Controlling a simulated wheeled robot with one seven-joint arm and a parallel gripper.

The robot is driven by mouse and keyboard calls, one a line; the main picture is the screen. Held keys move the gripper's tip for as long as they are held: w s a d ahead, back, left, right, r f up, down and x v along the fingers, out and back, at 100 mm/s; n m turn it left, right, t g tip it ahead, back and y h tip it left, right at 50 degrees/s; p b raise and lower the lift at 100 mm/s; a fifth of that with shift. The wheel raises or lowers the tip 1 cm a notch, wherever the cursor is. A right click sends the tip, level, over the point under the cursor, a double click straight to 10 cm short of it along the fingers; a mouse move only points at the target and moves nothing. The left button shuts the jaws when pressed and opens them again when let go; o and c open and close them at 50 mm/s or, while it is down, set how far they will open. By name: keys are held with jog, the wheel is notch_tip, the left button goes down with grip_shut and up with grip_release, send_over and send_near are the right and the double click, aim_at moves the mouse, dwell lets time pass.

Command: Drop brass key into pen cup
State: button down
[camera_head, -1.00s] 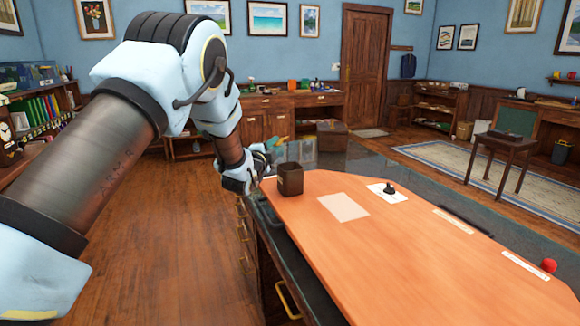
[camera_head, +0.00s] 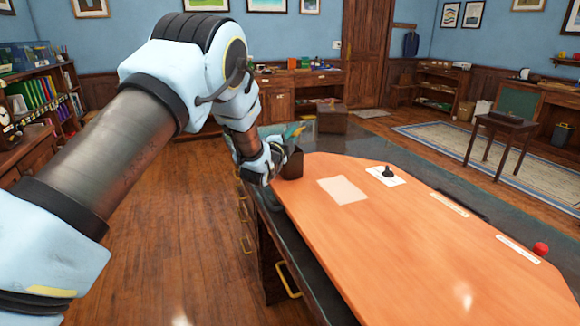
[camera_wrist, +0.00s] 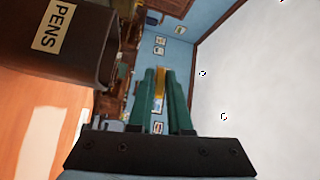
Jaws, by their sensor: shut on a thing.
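The dark brown pen cup (camera_head: 293,163) stands at the far left end of the orange desk top. My gripper (camera_head: 272,165) is just left of it in the head view and hides part of its side. In the wrist view the cup (camera_wrist: 75,35) appears sideways at upper left with a "PENS" label, its rim towards the right. My green gripper fingers (camera_wrist: 165,95) are right of that rim, apart from the cup. They are shut on a thin yellow piece, the brass key (camera_wrist: 158,98), which shows only in part. The cup's inside is hidden.
A pale paper sheet (camera_head: 343,190) and a white card with a black stamp-like object (camera_head: 388,172) lie on the desk. A red ball (camera_head: 540,249) sits at the right edge. A brown box (camera_head: 333,117) is beyond. The front of the desk top is clear.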

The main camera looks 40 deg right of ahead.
jog(key=c, duration=0.8)
grip_release()
jog(key=shift+o, duration=0.2)
jog(key=b+v, duration=0.4)
jog(key=v, duration=0.6)
jog(key=shift+a, duration=0.4)
jog(key=shift+s, duration=0.2)
